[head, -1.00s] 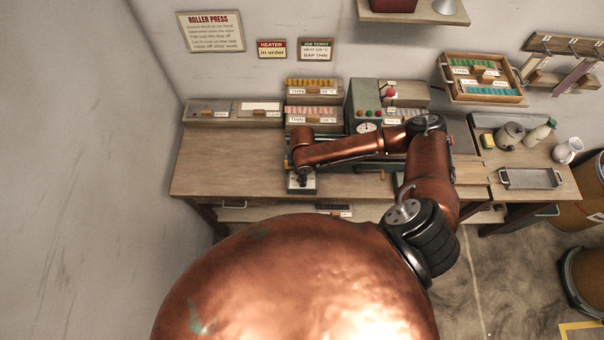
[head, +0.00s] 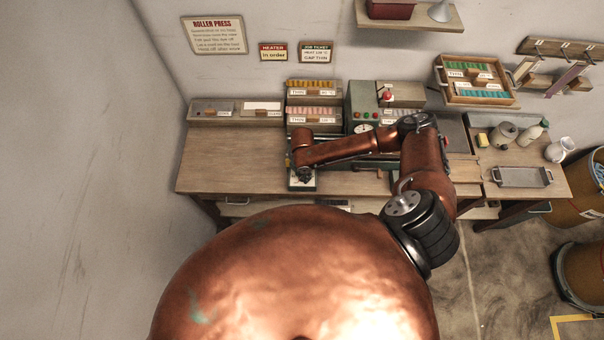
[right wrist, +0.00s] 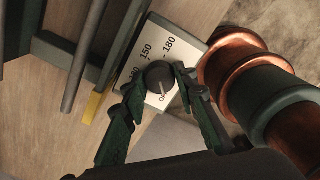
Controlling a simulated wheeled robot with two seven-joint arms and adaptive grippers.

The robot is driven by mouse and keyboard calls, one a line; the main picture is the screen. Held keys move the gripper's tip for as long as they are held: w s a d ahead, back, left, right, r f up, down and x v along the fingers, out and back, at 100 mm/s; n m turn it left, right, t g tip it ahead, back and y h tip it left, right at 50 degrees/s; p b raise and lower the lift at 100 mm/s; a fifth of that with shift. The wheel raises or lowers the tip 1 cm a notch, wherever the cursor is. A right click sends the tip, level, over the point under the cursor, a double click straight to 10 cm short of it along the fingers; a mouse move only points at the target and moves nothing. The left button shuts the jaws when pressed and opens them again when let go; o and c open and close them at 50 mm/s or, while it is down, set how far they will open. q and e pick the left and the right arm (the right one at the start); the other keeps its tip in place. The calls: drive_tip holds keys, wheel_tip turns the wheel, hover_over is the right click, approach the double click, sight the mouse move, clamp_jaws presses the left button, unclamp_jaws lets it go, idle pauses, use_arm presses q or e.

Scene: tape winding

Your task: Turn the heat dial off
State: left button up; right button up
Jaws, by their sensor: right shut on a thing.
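The heat dial is a round dark knob (right wrist: 160,76) on a pale plate (right wrist: 172,58) marked 180, 150, a partly hidden number and a label that looks like OFF. The knob's light pointer line faces the OFF label. In the head view the dial plate (head: 302,186) sits at the bench's front edge, with the knob hidden under my right gripper (head: 304,176). In the right wrist view my right gripper (right wrist: 159,80) is shut on the knob, one finger on each side. My left gripper is not in view.
The roller press (head: 361,105) with its gauge stands behind my right arm. Labelled racks (head: 313,115) and a grey tray (head: 523,177) are on the bench. The bench's left part (head: 235,160) is clear. Drums stand at the right.

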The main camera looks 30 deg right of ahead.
sight(302, 175)
drive_tip(key=shift+w+r, duration=0.1)
drive_tip(key=shift+w, duration=0.05)
idle(0.3)
drive_tip(key=o, duration=0.9)
wheel_tip(302, 175, up, 12)
drive_tip(key=shift+f, duration=0.1)
